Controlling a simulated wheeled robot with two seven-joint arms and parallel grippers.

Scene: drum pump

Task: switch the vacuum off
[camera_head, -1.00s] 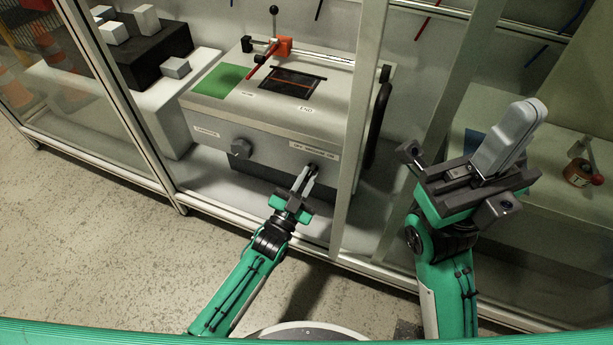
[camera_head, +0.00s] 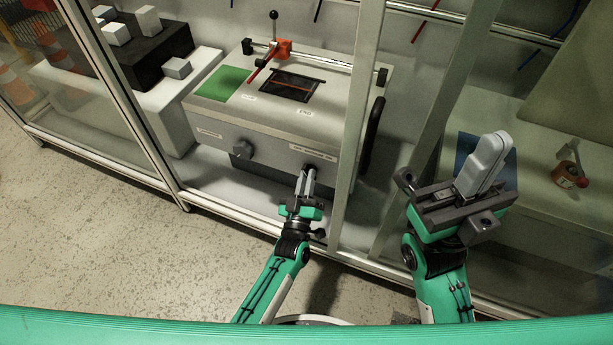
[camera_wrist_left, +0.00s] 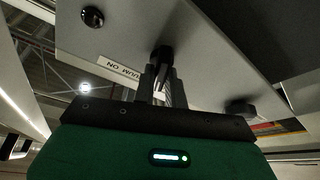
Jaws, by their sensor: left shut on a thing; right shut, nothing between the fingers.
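The grey machine box (camera_head: 270,125) stands behind the frame posts. Its front has a label strip (camera_head: 313,153) at the right, and in the left wrist view a label reading "UM ON" (camera_wrist_left: 118,68). My left gripper (camera_head: 309,168) is at the front face just below this strip. It is shut on the small black vacuum switch (camera_wrist_left: 162,53), seen at its fingertips in the left wrist view. The fingers hide most of the switch in the head view, so its setting cannot be told. My right gripper (camera_head: 496,140) is shut and empty, raised at the right.
A lever with a black ball (camera_head: 273,15) and red clamp is on top. A frame post (camera_head: 352,130) stands close right of my left gripper. A black handle (camera_head: 373,128) is on the box side.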

